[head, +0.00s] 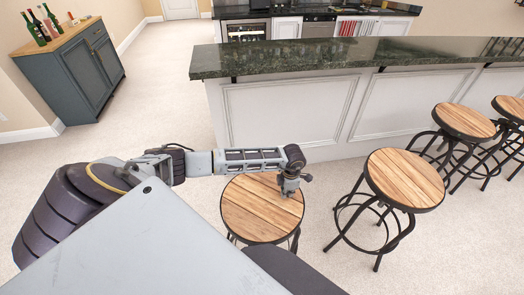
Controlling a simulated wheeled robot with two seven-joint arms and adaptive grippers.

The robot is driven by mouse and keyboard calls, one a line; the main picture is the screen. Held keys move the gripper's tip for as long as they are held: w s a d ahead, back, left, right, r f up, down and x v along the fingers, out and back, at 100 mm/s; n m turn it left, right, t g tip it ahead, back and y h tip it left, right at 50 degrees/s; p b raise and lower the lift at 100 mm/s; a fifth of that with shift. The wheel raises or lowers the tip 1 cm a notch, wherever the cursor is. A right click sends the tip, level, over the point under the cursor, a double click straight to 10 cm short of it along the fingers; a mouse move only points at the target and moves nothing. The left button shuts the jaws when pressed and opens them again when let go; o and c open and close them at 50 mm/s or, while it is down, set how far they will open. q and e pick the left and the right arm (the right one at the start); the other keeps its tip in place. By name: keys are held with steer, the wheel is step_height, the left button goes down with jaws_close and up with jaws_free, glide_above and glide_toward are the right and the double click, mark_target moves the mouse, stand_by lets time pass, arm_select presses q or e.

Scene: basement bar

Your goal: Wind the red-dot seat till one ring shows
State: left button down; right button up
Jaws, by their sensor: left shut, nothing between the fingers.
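The nearest stool has a round wooden plank seat (250,212) with a dark rim and stands in front of the bar. I see no red dot on it or on the other seats. The screw under this seat and its rings are hidden from this view. My left gripper (289,189) points down over the right part of this seat, shut and empty. I cannot tell whether it touches the wood. My left arm crosses over the far edge of the seat. My right gripper is not in view.
A second stool (404,179) stands to the right, with more stools (464,121) beyond it. The bar counter (300,58) with white panels runs behind them. A blue-grey cabinet (75,72) with bottles (42,27) stands at the far left. Carpet (160,95) between cabinet and bar is clear.

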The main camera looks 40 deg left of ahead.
mark_target(269, 180)
arm_select(q)
steer(key=shift+f, duration=0.1)
steer(key=shift+w+a, duration=0.45)
steer(key=shift+a, duration=0.4)
steer(key=shift+w+a, duration=0.4)
steer(key=shift+a, duration=0.45)
steer(key=shift+w+a, duration=0.45)
steer(key=shift+a, duration=0.4)
steer(key=shift+s+a, duration=0.15)
steer(key=shift+a, duration=1.35)
steer(key=shift+s+a, duration=0.15)
steer(key=shift+a, duration=1.3)
